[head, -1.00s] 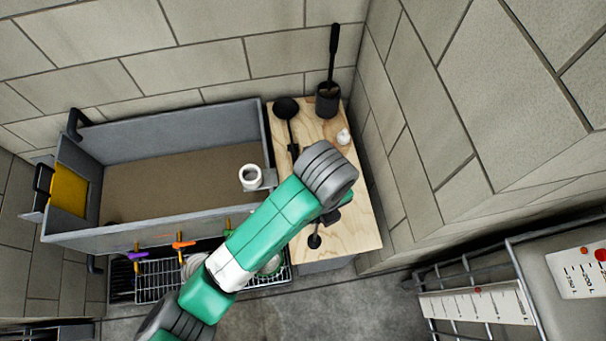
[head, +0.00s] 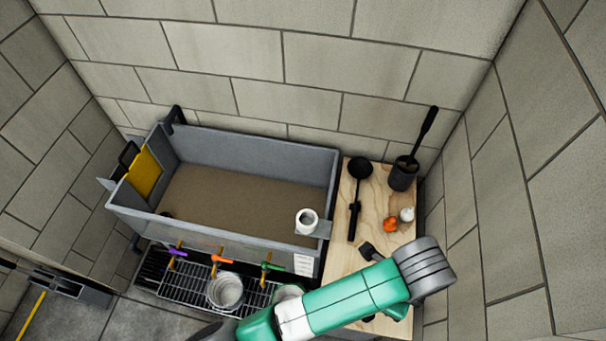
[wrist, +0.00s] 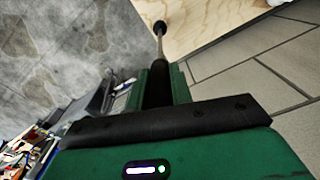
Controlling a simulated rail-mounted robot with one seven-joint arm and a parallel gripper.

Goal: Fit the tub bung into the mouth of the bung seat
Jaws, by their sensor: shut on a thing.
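My gripper (head: 396,312) is partly hidden under my arm, low over the front of the wooden worktop. It is shut on a thin rod with a dark round end, which looks like the tub bung (wrist: 160,28); that end also shows in the head view (head: 370,318). In the wrist view the bung sticks out beyond my black fingers (wrist: 158,85). A white hollow cylinder with an open top, likely the bung seat (head: 307,222), stands upright on a small grey bracket at the tub's front right corner. The bung is apart from it, to its lower right.
The grey tub (head: 255,133) has a brown floor. The worktop (head: 340,262) bears a black ladle (head: 357,190), a dark pot with a handled tool (head: 403,176), an orange item (head: 390,225), a white item (head: 407,214) and a dark block (head: 370,251). Coloured taps (head: 222,260) line the tub's front.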

